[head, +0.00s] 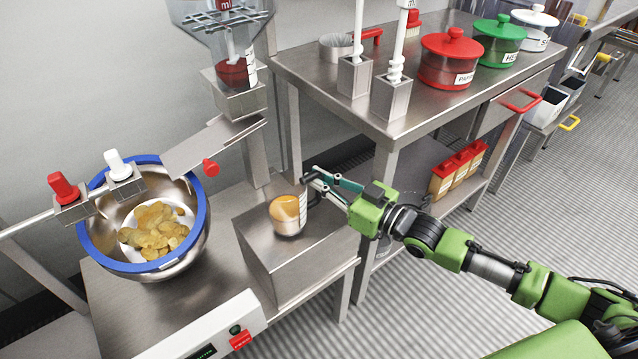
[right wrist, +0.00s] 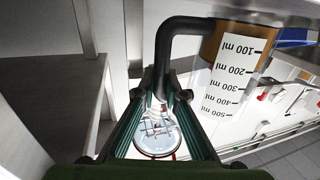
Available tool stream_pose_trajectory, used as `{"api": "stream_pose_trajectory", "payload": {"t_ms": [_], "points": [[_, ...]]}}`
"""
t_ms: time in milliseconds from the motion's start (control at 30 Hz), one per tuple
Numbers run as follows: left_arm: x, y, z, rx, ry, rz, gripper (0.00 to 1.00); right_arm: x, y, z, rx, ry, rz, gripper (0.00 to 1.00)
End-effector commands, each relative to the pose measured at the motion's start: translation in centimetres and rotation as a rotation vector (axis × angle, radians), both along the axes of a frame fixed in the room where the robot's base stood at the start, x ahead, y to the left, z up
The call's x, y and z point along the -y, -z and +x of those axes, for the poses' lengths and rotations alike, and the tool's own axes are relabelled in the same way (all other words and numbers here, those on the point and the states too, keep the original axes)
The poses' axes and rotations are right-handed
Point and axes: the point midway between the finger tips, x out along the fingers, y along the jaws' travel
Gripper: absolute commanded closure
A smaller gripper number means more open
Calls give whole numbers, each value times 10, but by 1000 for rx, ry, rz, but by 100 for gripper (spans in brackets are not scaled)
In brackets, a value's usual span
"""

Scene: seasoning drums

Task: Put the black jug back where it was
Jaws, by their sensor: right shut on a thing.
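The jug (head: 287,215) is a clear measuring cup with a black handle, a white scale and orange-brown contents. It is upright at the steel box (head: 262,243); I cannot tell whether it rests on the top or hovers just above. My right gripper (head: 318,181) reaches in from the right and is shut on the black handle. In the right wrist view the handle (right wrist: 168,48) runs down between my fingers (right wrist: 162,95), and the jug's scale (right wrist: 233,80) faces the camera. My left gripper is not in view.
Left of the box is a blue-rimmed steel drum (head: 203,222) holding chips. A dispenser chute (head: 213,145) hangs above and between. Behind stands a steel table (head: 420,125) with red (head: 450,62), green (head: 497,45) and white-lidded pots. Bottles (head: 458,168) stand on its lower shelf.

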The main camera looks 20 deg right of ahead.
Motion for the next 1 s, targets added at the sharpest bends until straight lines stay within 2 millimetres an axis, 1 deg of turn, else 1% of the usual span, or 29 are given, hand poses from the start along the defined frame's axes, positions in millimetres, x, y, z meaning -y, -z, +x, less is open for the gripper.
{"api": "stream_pose_trajectory", "payload": {"t_ms": [33,100,367,467,500,567,1000], "points": [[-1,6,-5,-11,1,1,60,0,3,0,0,0,1,100],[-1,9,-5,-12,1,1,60,0,6,0,2,0,2,100],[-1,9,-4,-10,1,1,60,0,7,0,2,0,3,100],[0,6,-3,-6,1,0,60,0,9,0,2,0,3,100],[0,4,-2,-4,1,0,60,0,11,0,-1,0,0,87],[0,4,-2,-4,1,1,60,0,11,0,-1,0,-1,73],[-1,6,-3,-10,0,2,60,0,12,0,-1,0,-1,73]]}}
